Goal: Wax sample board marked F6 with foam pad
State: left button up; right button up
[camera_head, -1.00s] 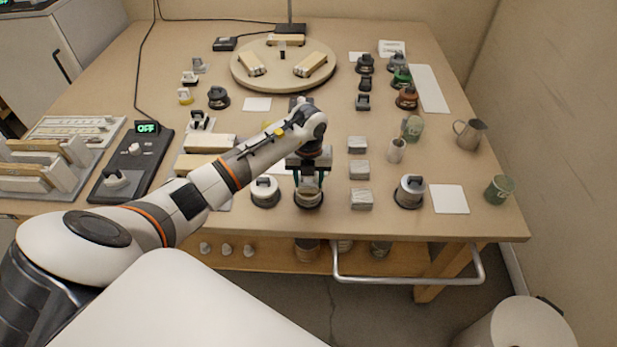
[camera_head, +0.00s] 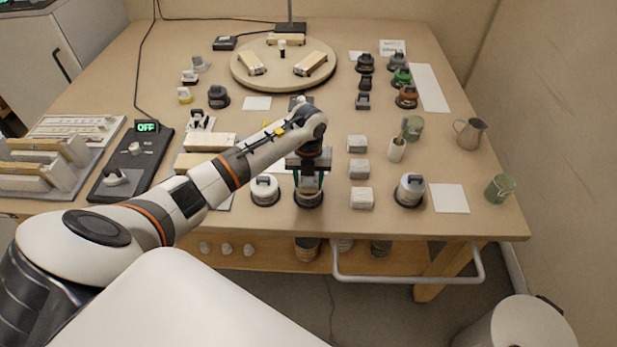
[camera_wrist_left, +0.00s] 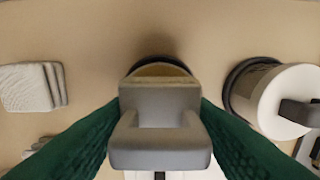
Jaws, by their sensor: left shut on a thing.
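My left gripper (camera_head: 309,178) is shut on the grey handle of a pad (camera_wrist_left: 160,135), at the front middle of the bench. The pad's underside is hidden, so I cannot see the foam itself. Right under it stands a round dark-rimmed tin (camera_head: 308,200), and its yellowish content (camera_wrist_left: 160,70) shows behind the pad in the left wrist view. I cannot tell whether pad and content touch. Pale boards lie on the bench left of my arm (camera_head: 208,142), on the round turntable (camera_head: 283,83) and in a rack (camera_head: 45,170). No mark F6 is readable. My right gripper is not in view.
A white lidded tin (camera_head: 265,190) stands close left of the dark-rimmed tin. Grey-white blocks (camera_head: 361,198) and another handled tin (camera_head: 410,190) stand to the right. A switch box reading OFF (camera_head: 130,165) is at the left. A white sheet (camera_head: 450,198) lies clear at right.

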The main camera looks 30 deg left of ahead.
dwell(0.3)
pick_arm(q)
jog(key=shift+r+p, duration=2.9)
jog(key=shift+r, duration=0.6)
